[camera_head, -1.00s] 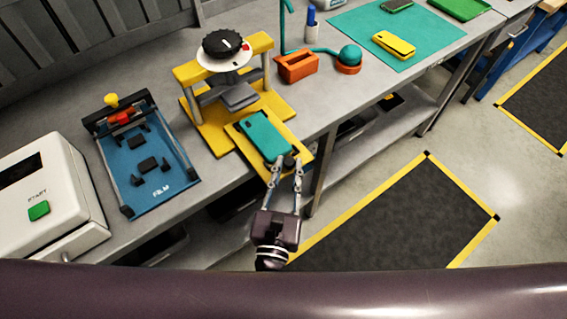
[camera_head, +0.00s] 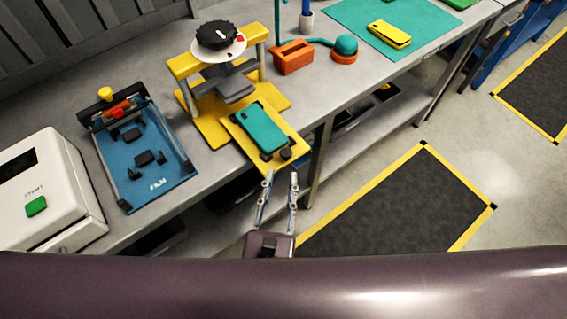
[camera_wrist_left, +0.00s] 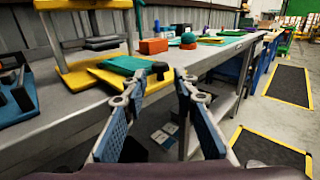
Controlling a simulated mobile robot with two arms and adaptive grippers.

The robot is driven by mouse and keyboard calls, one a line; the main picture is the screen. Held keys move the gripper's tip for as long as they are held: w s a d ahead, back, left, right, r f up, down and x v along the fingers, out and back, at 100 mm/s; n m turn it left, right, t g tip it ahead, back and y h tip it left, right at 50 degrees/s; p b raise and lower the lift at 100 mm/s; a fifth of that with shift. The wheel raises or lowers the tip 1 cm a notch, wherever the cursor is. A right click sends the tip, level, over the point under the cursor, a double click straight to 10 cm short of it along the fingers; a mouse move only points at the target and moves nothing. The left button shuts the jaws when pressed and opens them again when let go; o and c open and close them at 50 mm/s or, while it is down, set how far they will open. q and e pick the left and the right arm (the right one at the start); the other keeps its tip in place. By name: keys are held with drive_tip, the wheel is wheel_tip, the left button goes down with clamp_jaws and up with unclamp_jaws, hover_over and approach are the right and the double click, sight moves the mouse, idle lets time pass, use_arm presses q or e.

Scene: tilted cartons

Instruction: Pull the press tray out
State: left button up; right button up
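The yellow press tray (camera_head: 240,131) sticks out of the yellow press (camera_head: 203,121) over the front edge of the bench. A teal phone (camera_head: 261,130) lies on it, and dark knobs (camera_head: 286,154) stand at its front end. My left gripper (camera_head: 281,175) is open and empty, just in front of the tray's front end and apart from it. In the left wrist view the open fingers (camera_wrist_left: 158,78) point toward the bench, with the tray (camera_wrist_left: 110,76) and a dark knob (camera_wrist_left: 160,69) beyond them. My right gripper is not in view.
A blue film fixture (camera_head: 150,181) and a white machine with a green button (camera_head: 55,185) stand left on the bench. An orange box (camera_head: 293,58) and a teal mat with a yellow phone (camera_head: 390,36) are to the right. Floor in front is free.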

use_arm(q)
drive_tip(key=s+a, duration=0.1)
drive_tip(key=s, duration=0.5)
idle(0.4)
drive_tip(key=s+a+f+m+g+h, duration=0.15)
drive_tip(key=f+m+g, duration=0.25)
drive_tip(key=f+m, duration=0.95)
drive_tip(key=s+a+f+m+g+h, duration=0.15)
drive_tip(key=f+m+g, duration=0.45)
drive_tip(key=f, duration=1.2)
drive_tip(key=s+a+f+m+g+y, duration=0.5)
drive_tip(key=s+a+f+m+g, duration=0.1)
drive_tip(key=s+a+f+m, duration=1.1)
wheel_tip(320, 180, down, 4)
drive_tip(key=shift+s+a+f+g+y, duration=0.15)
drive_tip(key=shift+s+a+g+y, duration=0.25)
drive_tip(key=shift+s+a, duration=0.8)
